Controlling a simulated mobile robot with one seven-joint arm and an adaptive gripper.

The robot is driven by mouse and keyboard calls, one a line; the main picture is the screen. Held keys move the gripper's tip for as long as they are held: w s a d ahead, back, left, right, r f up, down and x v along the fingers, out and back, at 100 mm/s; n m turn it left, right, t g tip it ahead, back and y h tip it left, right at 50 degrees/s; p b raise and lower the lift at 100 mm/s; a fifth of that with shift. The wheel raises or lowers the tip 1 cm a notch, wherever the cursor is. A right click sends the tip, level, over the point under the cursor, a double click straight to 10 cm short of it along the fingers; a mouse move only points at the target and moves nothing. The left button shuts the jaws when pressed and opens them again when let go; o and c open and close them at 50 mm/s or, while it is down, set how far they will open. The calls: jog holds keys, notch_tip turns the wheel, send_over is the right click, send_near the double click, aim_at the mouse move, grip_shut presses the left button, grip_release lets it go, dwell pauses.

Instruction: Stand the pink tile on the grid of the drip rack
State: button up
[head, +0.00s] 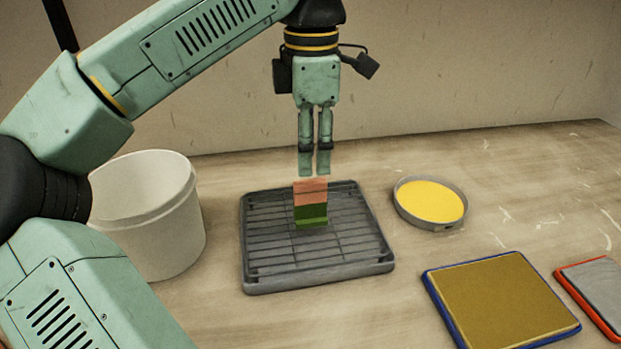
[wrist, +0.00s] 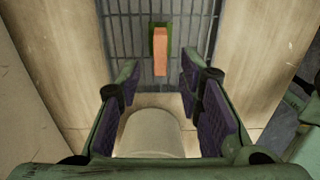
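The pink tile (head: 311,190) stands upright on the drip rack (head: 262,277), near the middle of its grid. My gripper (head: 314,172) is just above the tile, pointing down, with a small gap between the fingertips and the tile's top edge. In the wrist view the gripper (wrist: 160,82) has its fingers spread with nothing between them. The tile (wrist: 160,52) shows there beyond the fingertips, over the grey bars of the rack (wrist: 205,20). The tile's contact with the grid is hard to see in detail.
A white bucket (head: 165,225) stands left of the rack. A round grey dish with yellow contents (head: 430,201) is to the right. A blue-edged tray with a brown surface (head: 502,302) and a red-edged tray (head: 598,290) lie at the front right. The table behind the rack is clear.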

notch_tip(320, 180, up, 4)
jog(key=shift+r, duration=0.1)
